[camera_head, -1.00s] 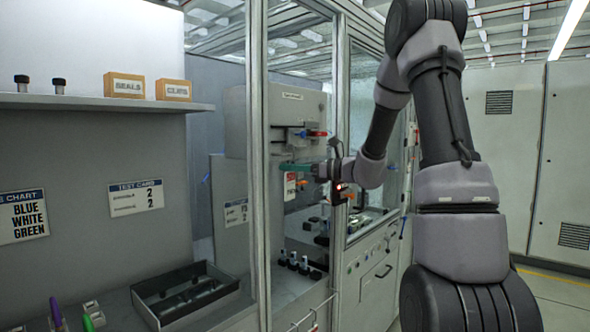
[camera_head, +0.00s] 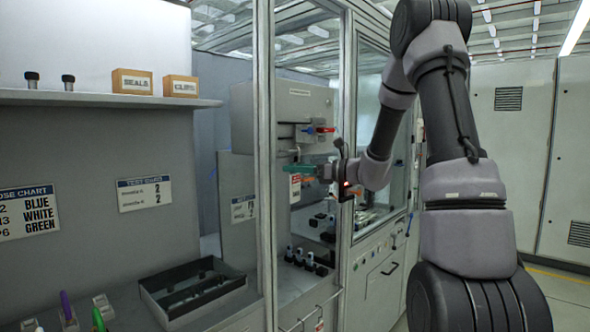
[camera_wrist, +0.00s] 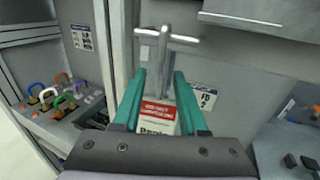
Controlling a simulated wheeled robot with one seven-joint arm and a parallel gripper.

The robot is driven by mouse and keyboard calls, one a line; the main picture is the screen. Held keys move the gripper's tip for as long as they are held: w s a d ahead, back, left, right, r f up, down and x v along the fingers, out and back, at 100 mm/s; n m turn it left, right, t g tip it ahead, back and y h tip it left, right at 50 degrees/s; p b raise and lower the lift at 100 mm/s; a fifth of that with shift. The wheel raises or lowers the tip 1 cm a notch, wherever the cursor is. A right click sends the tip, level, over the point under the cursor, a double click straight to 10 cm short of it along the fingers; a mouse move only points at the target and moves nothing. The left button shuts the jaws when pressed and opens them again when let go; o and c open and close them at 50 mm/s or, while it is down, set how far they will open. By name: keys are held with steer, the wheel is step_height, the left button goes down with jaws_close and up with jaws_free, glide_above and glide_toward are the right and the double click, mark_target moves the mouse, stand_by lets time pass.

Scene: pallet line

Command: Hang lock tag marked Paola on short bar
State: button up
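The lock tag (camera_wrist: 158,115), white with a red header and the partly visible name Paola, sits between the teal fingers of my gripper (camera_wrist: 160,84). It spans the gap, so the fingers look shut on its sides; its lower part is hidden. In the head view the tag (camera_head: 295,189) hangs below the fingers of my gripper (camera_head: 289,169), inside the cabinet opening. A silver T-shaped bar (camera_wrist: 166,38) stands beyond the fingertips in the wrist view. Its stem runs down behind the tag's top. I cannot tell whether they touch, or whether this is the short bar.
A grey box (camera_head: 299,102) with red and blue handles (camera_head: 308,132) is above my gripper. The cabinet's frame post (camera_head: 264,180) stands left of it. Several coloured lock shackles (camera_wrist: 58,97) stand on a shelf at left in the wrist view. Dark-topped pieces (camera_head: 308,258) stand below.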

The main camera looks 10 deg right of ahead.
steer(key=v, duration=1)
steer(key=s+a+n+g+h, duration=0.25)
steer(key=s+a+n, duration=0.2)
steer(key=s, duration=0.25)
steer(key=s+a+n+g+h, duration=0.2)
steer(key=s+a+n+g, duration=0.2)
steer(key=s+n, duration=0.3)
steer(key=s+d+r+n+t+h, duration=0.3)
steer(key=s+d+n+h, duration=0.3)
steer(key=s, duration=0.5)
steer(key=n+t+h, duration=0.1)
steer(key=n+h, duration=0.1)
steer(key=n, duration=0.1)
steer(key=shift+s+d, duration=0.2)
steer(key=shift+d, duration=0.1)
steer(key=shift+r+h, duration=0.1)
steer(key=shift+h, duration=0.15)
